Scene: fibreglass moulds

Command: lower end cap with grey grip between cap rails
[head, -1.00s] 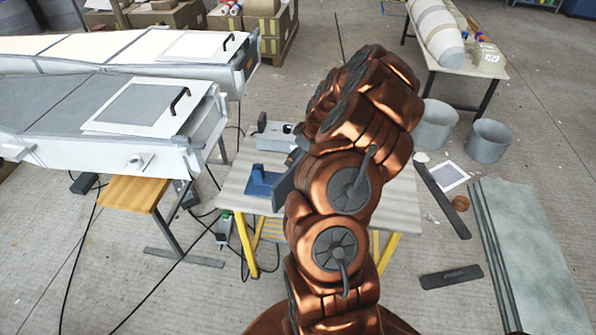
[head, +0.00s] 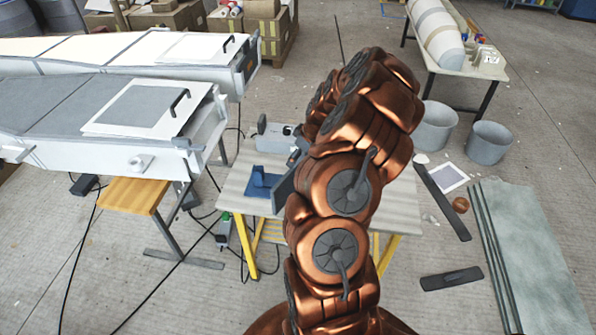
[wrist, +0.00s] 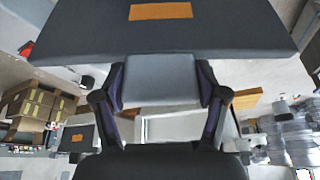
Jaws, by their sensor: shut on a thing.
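In the wrist view my gripper (wrist: 161,88) is shut on the grey grip (wrist: 160,77), with one finger at each side. The grip joins a broad dark end cap (wrist: 220,32) with an orange label, which fills the top of that view. In the head view a dark slab that looks like the end cap (head: 286,186) shows beside my arm, over the worktable. My arm hides the fingers there. The near white mould (head: 185,145) has an open end facing the table. I cannot make out the cap rails clearly, and the cap appears apart from that end.
The worktable (head: 236,190) bears a blue bracket (head: 262,182) and a grey device (head: 275,135). A second mould (head: 120,48) lies behind the near one. Grey buckets (head: 489,142) stand on the right floor.

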